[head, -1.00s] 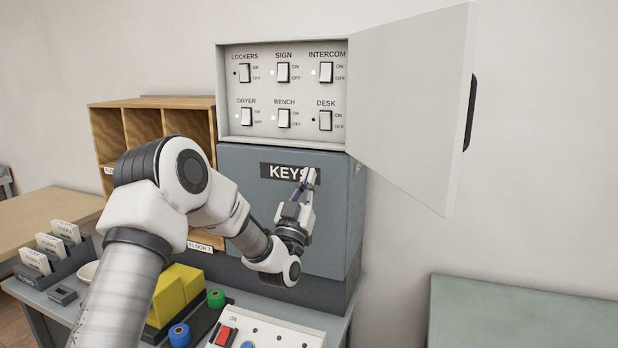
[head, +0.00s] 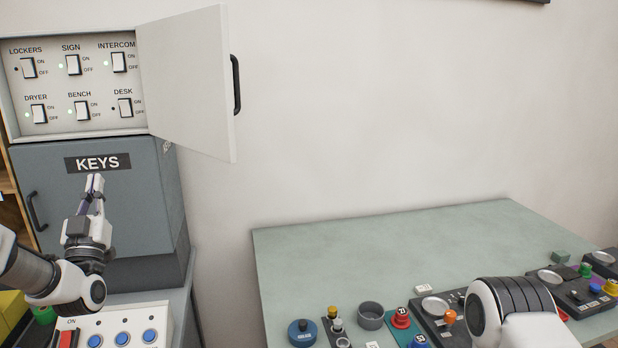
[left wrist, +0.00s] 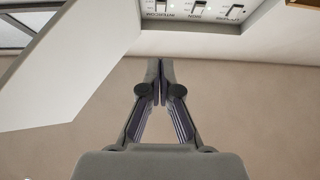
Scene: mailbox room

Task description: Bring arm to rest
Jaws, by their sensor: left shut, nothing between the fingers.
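My left gripper (head: 95,186) is shut and empty, pointing up in front of the grey KEYS cabinet (head: 120,210), just below its label. In the left wrist view my left gripper (left wrist: 160,75) shows its fingertips together with nothing between them. My left arm (head: 40,280) comes in from the left. My right arm (head: 520,310) shows only as a white and black link at the lower right; its gripper is out of view.
The switch panel (head: 90,48) above the cabinet has its door (head: 190,80) swung open to the right. A button box (head: 135,322) lies below my left arm. A green table (head: 400,240) holds several small items along its front; its back is clear.

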